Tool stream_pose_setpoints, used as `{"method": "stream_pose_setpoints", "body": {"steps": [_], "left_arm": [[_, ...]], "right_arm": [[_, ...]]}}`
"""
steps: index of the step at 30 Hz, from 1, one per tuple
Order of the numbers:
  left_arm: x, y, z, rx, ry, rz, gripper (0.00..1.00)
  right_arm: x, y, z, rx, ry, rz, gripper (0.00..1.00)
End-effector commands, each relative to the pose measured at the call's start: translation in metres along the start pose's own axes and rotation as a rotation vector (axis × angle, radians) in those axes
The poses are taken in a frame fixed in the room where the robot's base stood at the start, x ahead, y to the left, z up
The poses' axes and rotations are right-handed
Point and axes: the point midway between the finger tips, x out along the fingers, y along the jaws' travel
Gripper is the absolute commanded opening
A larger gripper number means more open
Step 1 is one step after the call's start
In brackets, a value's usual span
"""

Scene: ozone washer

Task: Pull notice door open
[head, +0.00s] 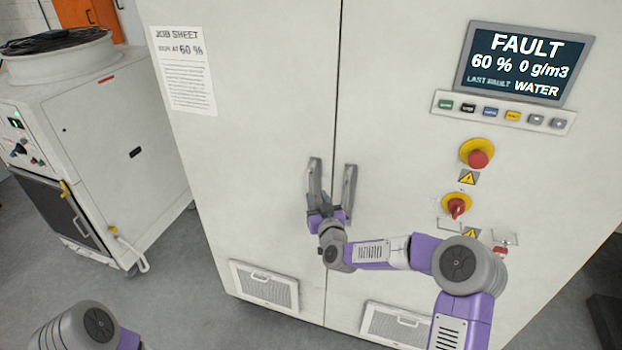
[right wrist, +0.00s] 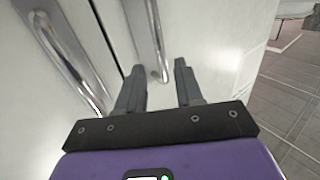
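The notice door (head: 245,130) is the left cabinet door, with a job sheet (head: 184,70) on it. It looks shut, flush with the right door along the dark seam. Its grey bar handle (head: 314,180) also shows in the right wrist view (right wrist: 155,35). My right gripper (head: 325,200) is at the lower ends of the two handles. In the wrist view its fingers (right wrist: 159,80) are open, with the notice door handle's lower end appearing between the tips. I cannot tell if they touch. My left gripper is out of view.
The right door's handle (head: 349,187) stands close beside the seam. The right door carries a screen (head: 523,63) reading FAULT, buttons, and a red emergency stop (head: 477,158). A white machine (head: 110,140) stands at left, with grey floor (head: 165,270) between it and the cabinet.

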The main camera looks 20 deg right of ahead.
Motion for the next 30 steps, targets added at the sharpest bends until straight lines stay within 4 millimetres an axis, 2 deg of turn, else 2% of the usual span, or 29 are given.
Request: {"method": "stream_pose_setpoints", "body": {"steps": [16, 22, 30], "left_arm": [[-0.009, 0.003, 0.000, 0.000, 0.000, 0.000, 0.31], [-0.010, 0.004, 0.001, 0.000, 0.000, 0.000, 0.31], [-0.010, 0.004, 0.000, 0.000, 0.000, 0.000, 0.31]], "right_arm": [[0.063, -0.001, 0.003, 0.003, -0.004, -0.002, 0.36], [0.071, -0.001, 0.003, 0.002, -0.005, -0.003, 0.36], [0.072, -0.001, 0.004, 0.002, -0.005, -0.003, 0.36]]}}
